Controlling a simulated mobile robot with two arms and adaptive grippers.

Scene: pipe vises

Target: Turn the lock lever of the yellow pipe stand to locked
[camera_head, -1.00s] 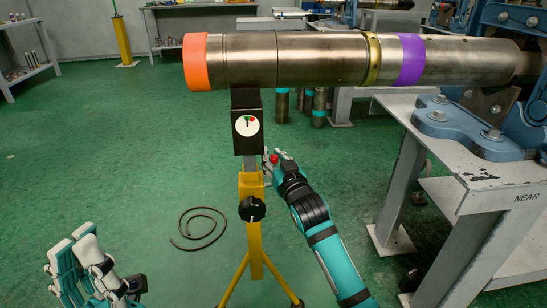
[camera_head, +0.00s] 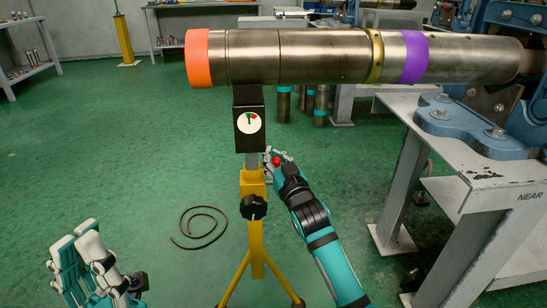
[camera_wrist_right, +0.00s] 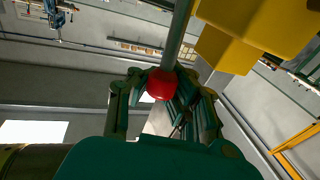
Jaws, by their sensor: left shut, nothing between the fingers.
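The yellow pipe stand (camera_head: 255,237) stands on the green floor under the pipe's left end. It has a black block with a round white gauge (camera_head: 249,122) and a black knob (camera_head: 253,207). The lock lever's red ball (camera_head: 276,161) sticks out at the right of the post; it also shows in the right wrist view (camera_wrist_right: 162,84). My right gripper (camera_head: 283,157) is at the ball, with fingers on both sides of it. I cannot tell whether they grip it. The lever's rod is mostly hidden in the head view. My left gripper (camera_head: 82,238) is shut and empty at lower left.
A long steel pipe (camera_head: 330,57) with orange and purple bands lies across the top. A grey bench (camera_head: 500,178) with a blue vise (camera_head: 455,128) stands at the right. A dark coiled cable (camera_head: 200,228) lies on the floor left of the stand. The floor between is clear.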

